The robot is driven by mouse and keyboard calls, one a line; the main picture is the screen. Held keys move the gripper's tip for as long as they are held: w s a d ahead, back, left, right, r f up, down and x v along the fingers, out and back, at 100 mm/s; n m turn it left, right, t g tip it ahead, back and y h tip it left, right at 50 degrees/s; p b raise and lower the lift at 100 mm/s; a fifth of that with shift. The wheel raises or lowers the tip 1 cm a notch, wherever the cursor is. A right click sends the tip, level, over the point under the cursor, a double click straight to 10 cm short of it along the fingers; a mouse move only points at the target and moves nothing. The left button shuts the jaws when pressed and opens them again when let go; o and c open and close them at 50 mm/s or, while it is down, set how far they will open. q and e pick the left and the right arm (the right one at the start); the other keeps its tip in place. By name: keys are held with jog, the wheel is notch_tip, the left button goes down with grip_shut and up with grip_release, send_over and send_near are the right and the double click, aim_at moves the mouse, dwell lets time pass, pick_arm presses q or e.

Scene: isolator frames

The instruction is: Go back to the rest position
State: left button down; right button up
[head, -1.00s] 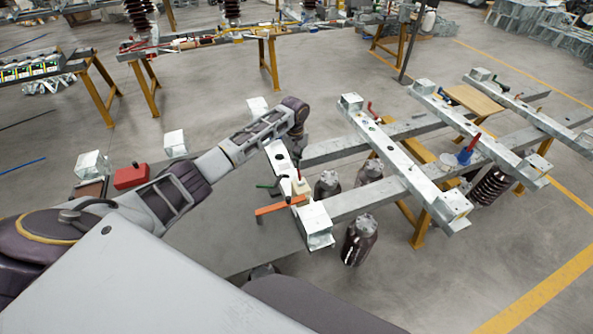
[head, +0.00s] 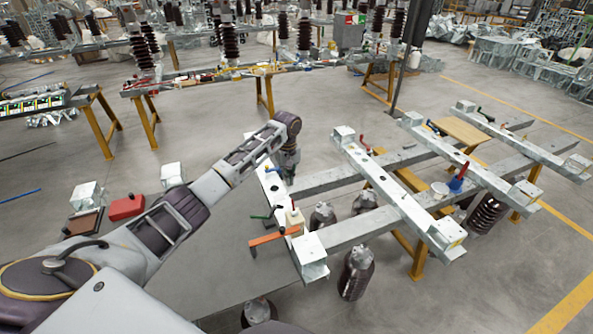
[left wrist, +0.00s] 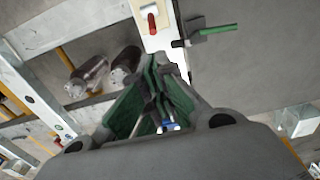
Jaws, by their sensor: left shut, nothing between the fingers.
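My left arm reaches in from the left in the head view. My left gripper (head: 289,172) hangs downward from the wrist, at the far end of the nearest white-grey frame beam (head: 274,196). In the left wrist view the green-padded fingers of the gripper (left wrist: 162,62) come together at the tips with nothing held. The beam (left wrist: 155,25) shows just beyond the fingertips; I cannot tell the exact gap. My right gripper is not in view.
A green-handled tool (head: 259,217), an orange-handled tool (head: 270,239) and a cream block (head: 294,217) are on or beside the near beam. Dark insulators (head: 356,272) stand below. A red box (head: 127,207) lies at left. Open floor (head: 215,125) lies behind the arm.

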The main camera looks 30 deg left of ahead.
pick_arm(q)
jog(key=s+d+f+m, duration=0.2)
jog(key=s+d+f, duration=0.1)
jog(key=s+d, duration=0.1)
jog(key=s+d+f+m, duration=0.3)
jog(key=s+d+f, duration=0.1)
jog(key=s+d, duration=0.1)
jog(key=s+d+f+m+t, duration=0.1)
jog(key=s+d+f+m, duration=0.1)
jog(key=s+d+f, duration=0.2)
jog(key=shift+s+d+h, duration=0.4)
jog(key=shift+s+d, duration=0.35)
jog(key=shift+s, duration=0.05)
jog(key=s+a+r+m+t, duration=0.1)
jog(key=s+r+m, duration=0.15)
jog(key=s, duration=0.75)
jog(key=s+a+r+m+t, duration=0.1)
jog(key=s+r+m+t, duration=0.15)
jog(key=s, duration=0.75)
notch_tip(320, 180, down, 34)
jog(key=s+g+b, duration=0.2)
jog(key=s, duration=0.1)
jog(key=s+a+f+b, duration=0.1)
jog(key=s+a+f, duration=0.1)
jog(key=s+f, duration=0.9)
jog(key=s+a+f+g+b, duration=0.1)
jog(key=s+f, duration=1)
jog(key=shift+a+f+y, duration=0.4)
